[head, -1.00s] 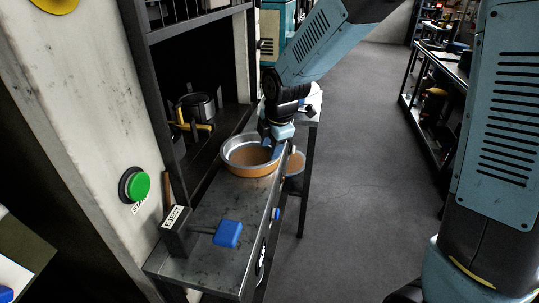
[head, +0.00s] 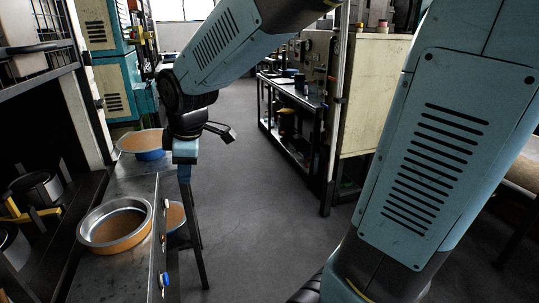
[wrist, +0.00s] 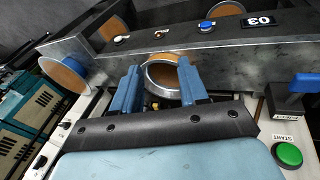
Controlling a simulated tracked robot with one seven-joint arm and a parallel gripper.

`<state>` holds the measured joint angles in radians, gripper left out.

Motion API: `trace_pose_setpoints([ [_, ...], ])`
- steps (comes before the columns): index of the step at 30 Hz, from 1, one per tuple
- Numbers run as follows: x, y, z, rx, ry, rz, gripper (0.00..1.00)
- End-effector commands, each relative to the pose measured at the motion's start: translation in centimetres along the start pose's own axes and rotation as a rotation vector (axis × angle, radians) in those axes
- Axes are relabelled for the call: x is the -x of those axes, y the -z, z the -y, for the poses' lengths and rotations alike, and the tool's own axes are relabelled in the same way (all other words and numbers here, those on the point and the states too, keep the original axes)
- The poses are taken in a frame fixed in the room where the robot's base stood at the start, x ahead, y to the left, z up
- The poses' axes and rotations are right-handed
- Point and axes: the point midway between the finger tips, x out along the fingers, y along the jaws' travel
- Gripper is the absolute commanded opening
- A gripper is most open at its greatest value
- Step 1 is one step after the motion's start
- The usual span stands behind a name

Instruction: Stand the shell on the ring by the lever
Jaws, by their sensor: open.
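A round shell with a silver rim and orange-brown colour (head: 115,228) stands on the steel bench in the head view. It also shows beyond my fingers in the wrist view (wrist: 163,77). My gripper (head: 185,168) is open, above and to the right of that shell in the head view. In the wrist view its two blue fingers (wrist: 161,84) are apart, with the shell seen between them and no grip on it. The blue lever (wrist: 304,84) is at the right of the wrist view. I cannot pick out a separate ring by it.
A blue-sided round pan (head: 141,143) stands farther along the bench, at the left in the wrist view (wrist: 64,73). Another brown round (head: 175,216) is partly hidden behind the bench edge. A green button (wrist: 287,154) is near the lever. The floor (head: 255,190) right of the bench is clear.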

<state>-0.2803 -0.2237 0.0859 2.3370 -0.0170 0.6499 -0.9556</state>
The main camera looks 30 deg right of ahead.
Motion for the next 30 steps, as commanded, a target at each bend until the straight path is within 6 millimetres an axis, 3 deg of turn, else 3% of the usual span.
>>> trace_pose_setpoints([
  [6, 5.4, -6.1, 1.2, -0.429, -0.064, 0.009, 0.43],
  [15, 10.8, -12.8, 5.2, -1.001, -0.141, -0.013, 0.43],
  [21, 12.4, -15.1, 7.5, -1.242, -0.168, -0.033, 0.43],
  [30, 12.8, -15.8, 8.1, -1.310, -0.173, -0.039, 0.41],
])
